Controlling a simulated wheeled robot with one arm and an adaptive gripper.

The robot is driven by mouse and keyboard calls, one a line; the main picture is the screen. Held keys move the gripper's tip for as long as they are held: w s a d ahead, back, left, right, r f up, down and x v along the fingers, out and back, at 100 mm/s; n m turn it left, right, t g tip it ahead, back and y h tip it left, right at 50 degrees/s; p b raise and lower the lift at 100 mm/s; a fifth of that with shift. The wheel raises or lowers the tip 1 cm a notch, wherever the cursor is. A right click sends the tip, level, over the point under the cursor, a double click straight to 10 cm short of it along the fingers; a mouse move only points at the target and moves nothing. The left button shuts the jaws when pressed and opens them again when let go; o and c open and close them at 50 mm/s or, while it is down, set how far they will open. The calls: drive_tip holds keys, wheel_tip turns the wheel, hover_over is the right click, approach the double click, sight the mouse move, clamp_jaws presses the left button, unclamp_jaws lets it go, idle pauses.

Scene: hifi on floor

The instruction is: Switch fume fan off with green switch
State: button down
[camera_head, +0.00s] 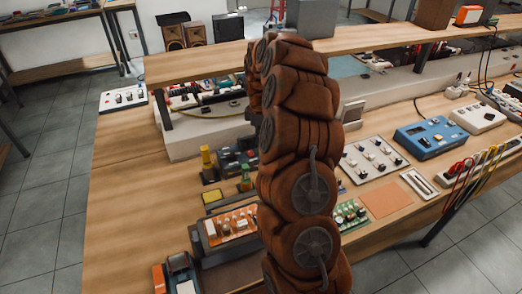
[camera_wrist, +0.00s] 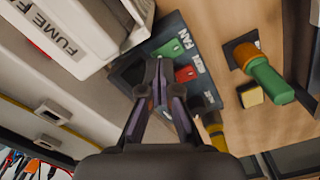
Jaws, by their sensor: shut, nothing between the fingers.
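In the wrist view a dark panel labelled FAN (camera_wrist: 128,78) carries a green switch (camera_wrist: 170,48) and a red switch (camera_wrist: 187,73). My gripper (camera_wrist: 158,72) is shut and empty, its fingertips over the panel just below the green switch in the picture. I cannot tell whether the tips touch the panel. A white box labelled FUME (camera_wrist: 72,30) stands beside the panel on the left. In the head view my brown arm hides the gripper; a dark unit with a red part (camera_head: 252,153) shows left of the arm.
A green-and-orange object (camera_wrist: 268,75) and a small yellow block (camera_wrist: 251,96) sit right of the panel in the wrist view. The wooden bench holds an orange circuit board (camera_head: 232,225), a blue box (camera_head: 424,136) and a raised shelf (camera_head: 200,66). Bare wood lies at the bench's left (camera_head: 125,180).

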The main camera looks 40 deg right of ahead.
drive_tip(key=shift+f+b, duration=0.5)
drive_tip(key=shift+f, duration=0.7)
idle(0.8)
drive_tip(key=shift+r, duration=0.1)
drive_tip(key=shift+r+p, duration=0.4)
drive_tip(key=shift+r, duration=3.05)
